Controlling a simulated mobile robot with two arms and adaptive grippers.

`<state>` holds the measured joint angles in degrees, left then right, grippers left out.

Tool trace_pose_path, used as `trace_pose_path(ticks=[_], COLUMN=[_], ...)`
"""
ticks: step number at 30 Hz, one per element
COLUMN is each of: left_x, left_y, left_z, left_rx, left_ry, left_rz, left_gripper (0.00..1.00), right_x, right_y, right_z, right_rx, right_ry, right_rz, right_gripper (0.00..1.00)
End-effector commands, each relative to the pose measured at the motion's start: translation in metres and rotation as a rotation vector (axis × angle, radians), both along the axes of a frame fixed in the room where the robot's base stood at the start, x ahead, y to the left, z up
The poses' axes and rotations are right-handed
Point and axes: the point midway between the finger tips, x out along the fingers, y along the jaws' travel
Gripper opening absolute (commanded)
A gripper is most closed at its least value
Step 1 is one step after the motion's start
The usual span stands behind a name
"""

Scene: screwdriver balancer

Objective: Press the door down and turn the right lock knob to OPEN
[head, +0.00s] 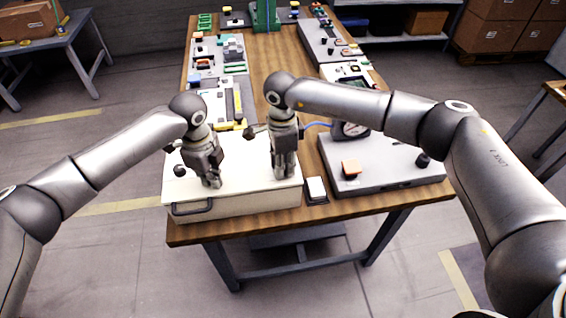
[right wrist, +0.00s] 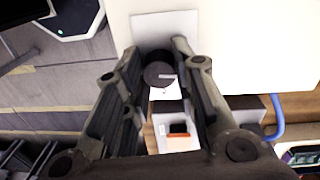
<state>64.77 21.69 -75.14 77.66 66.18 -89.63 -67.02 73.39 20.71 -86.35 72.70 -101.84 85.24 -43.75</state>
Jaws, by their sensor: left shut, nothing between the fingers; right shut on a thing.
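The door is the cream top (head: 243,196) of a shallow box at the near left of the table. My left gripper (head: 211,183) is shut and empty, its fingertips pointing down at the door's surface; whether they touch it I cannot tell. My right gripper (head: 284,172) points down at the door's right part. In the right wrist view, its fingers (right wrist: 170,95) are shut on the dark round right lock knob (right wrist: 158,72), which stands by a pale plate (right wrist: 166,27). The fingers hide the knob in the head view, and I cannot read its OPEN marking.
A dark handle (head: 192,208) is on the box's front. A dark round knob (head: 180,170) sits at its left. Several parts lie farther back.

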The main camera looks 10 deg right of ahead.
Motion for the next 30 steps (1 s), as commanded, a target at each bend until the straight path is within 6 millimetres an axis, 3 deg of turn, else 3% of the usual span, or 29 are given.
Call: trace_pose_path(ticks=[9,23,24,30], left_x=[-0.0017,-0.0016,-0.0016,-0.0018], left_y=[-0.0006,-0.0008,-0.0008,-0.0008], left_z=[-0.0039,-0.004,-0.004,-0.0039], left_rx=[0.0,-0.001,-0.001,0.0], left_ry=[0.004,0.003,0.003,0.004], left_rz=[-0.001,-0.001,-0.001,-0.001], left_gripper=[0.0,0.0,0.0,0.0], right_x=[-0.0014,-0.002,-0.002,-0.0015], right_y=[0.0039,0.0043,0.0044,0.0031], right_z=[0.0011,0.0009,0.0009,0.0004], right_rx=[0.008,0.009,0.009,0.006], right_ry=[0.003,0.004,0.004,0.002], right_rz=[0.101,0.116,0.116,0.113], right_gripper=[0.02,0.02,0.27,0.49])
